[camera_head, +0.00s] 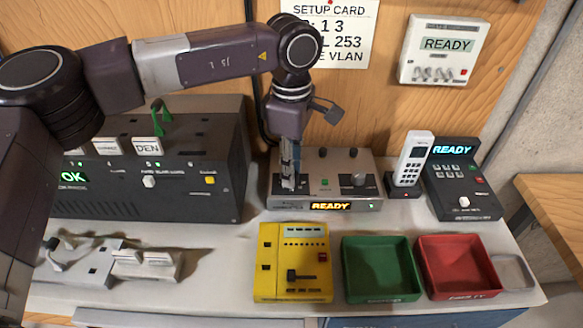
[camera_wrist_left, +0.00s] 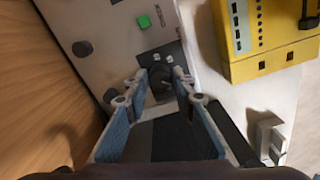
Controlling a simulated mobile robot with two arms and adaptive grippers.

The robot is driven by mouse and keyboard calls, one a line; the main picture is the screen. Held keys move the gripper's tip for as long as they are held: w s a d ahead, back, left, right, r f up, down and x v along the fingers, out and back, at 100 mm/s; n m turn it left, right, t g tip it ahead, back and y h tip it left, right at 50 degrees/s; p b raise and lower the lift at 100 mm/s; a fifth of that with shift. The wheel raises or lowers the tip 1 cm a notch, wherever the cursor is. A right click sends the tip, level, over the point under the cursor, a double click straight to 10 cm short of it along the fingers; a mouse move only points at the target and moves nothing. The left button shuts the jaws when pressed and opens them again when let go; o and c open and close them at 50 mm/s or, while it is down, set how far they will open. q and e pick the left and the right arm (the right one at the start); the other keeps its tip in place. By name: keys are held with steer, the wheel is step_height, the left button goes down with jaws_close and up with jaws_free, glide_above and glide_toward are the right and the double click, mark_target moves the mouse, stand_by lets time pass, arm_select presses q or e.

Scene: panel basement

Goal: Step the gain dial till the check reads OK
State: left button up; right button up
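A grey box (camera_head: 335,160) on the bench has a green button, several dark knobs and a lit READY display (camera_head: 330,206). My left gripper (camera_head: 288,185) points down at the left part of this box. In the left wrist view its fingers (camera_wrist_left: 160,76) are apart, one on each side of a black dial (camera_wrist_left: 160,82) on a dark plate. I cannot tell whether they touch it. The head view hides this dial behind the gripper. The dial has no label that I can read. My right gripper is not in view.
A large dark cabinet (camera_head: 215,150) at left shows OK. A yellow unit (camera_head: 268,285), a green tray (camera_head: 350,290) and a red tray (camera_head: 430,285) stand in front. A white handset (camera_head: 412,155) and dark READY keypad (camera_head: 458,180) stand right. A wall box (camera_head: 445,65) also reads READY.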

arm_select(q)
steer(key=o, duration=0.3)
step_height(320, 180, up, 8)
steer(key=shift+f, duration=0.25)
stand_by(0.6)
